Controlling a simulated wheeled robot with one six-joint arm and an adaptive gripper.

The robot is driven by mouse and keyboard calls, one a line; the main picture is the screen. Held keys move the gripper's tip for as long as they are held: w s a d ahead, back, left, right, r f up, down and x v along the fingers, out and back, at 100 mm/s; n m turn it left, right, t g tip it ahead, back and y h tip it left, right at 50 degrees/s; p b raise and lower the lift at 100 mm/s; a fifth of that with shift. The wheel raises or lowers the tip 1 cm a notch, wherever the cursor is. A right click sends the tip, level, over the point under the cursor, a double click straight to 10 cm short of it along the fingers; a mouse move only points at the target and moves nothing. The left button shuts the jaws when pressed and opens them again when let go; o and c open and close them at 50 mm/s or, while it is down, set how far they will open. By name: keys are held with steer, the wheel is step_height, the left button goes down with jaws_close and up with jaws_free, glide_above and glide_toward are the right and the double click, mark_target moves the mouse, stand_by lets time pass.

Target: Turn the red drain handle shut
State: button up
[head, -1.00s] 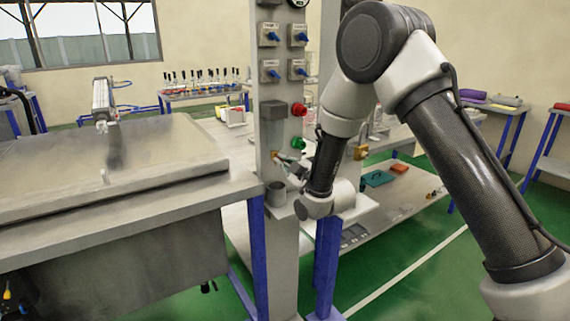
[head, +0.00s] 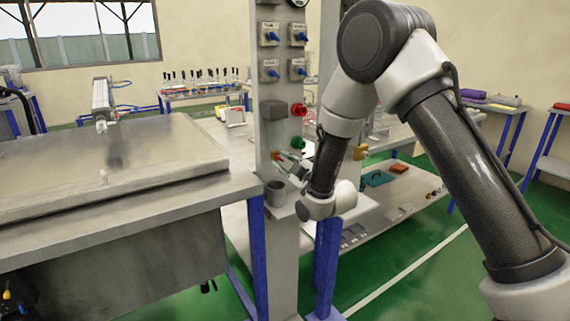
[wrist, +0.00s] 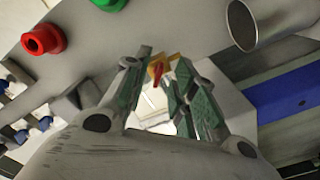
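The red drain handle (wrist: 158,73) sits on a small brass valve body on the grey post. In the wrist view it shows between my two fingers, near their tips. My gripper (wrist: 162,62) is open, with green-padded fingers apart on either side of the handle. I cannot tell whether either finger touches it. In the head view my gripper (head: 286,160) is at the post, just right of the small orange-red handle (head: 276,155), which is partly hidden there.
A metal cup (head: 276,194) stands on a ledge below the valve and also shows in the wrist view (wrist: 262,22). Red (head: 299,109) and green (head: 298,143) buttons are above. Blue-handled valves (head: 270,70) sit higher.

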steer(key=v, duration=1.1)
steer(key=shift+s+d, duration=0.1)
steer(key=shift+d, duration=0.05)
